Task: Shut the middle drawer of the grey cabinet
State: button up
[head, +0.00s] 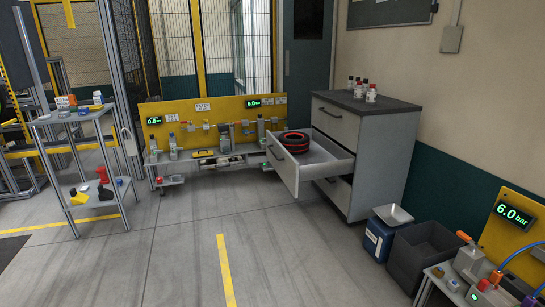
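The grey cabinet (378,160) stands against the wall right of centre, with a dark top. Its middle drawer (283,168) is pulled well out toward the left, showing its light inner tray. Black rings with red edges (295,141) sit in the open drawer. The top drawer (334,122) looks shut. The bottom drawer (335,193) is partly hidden below the open one and looks shut. My gripper is not in view.
Small bottles (364,89) stand on the cabinet top. A blue container (378,238) and dark bin (422,252) stand on the floor right of the cabinet. A metal shelf (78,150) is at left. The floor in front is clear.

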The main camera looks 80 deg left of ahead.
aim_at(325, 158)
jog(key=u, duration=2.55)
jog(key=i, duration=2.05)
jog(key=u, duration=0.25)
jog(key=i, duration=1.25)
jog(key=u, duration=0.25)
